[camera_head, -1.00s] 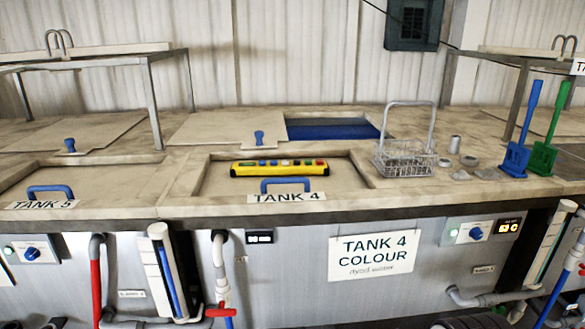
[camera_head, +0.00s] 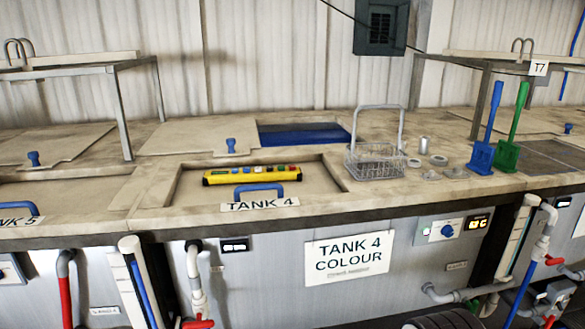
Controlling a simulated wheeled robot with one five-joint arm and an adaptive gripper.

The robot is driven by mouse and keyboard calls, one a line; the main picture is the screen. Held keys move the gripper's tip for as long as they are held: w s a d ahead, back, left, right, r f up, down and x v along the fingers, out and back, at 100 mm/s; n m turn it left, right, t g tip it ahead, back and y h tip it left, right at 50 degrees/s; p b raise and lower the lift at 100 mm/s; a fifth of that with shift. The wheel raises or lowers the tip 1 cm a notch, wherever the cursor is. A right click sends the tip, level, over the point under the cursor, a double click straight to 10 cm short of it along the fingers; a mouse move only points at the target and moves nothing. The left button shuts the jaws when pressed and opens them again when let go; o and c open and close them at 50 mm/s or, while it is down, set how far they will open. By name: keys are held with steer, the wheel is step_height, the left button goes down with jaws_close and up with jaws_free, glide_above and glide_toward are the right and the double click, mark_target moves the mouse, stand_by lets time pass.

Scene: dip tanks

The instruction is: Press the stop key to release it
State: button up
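A yellow control box (camera_head: 258,174) with a row of coloured keys lies on the closed lid of tank 4 (camera_head: 190,186), behind the lid's blue handle (camera_head: 259,191). Its keys include red, green, yellow and pale ones. They are too small to tell which is the stop key or whether it is pressed in. My gripper does not show in the head view.
A wire basket (camera_head: 375,161) stands right of the lid, with small metal parts beside it. Blue (camera_head: 481,157) and green (camera_head: 506,155) scoops stand further right. Pipes (camera_head: 193,277) run below the front edge. An open blue tank (camera_head: 303,134) lies behind.

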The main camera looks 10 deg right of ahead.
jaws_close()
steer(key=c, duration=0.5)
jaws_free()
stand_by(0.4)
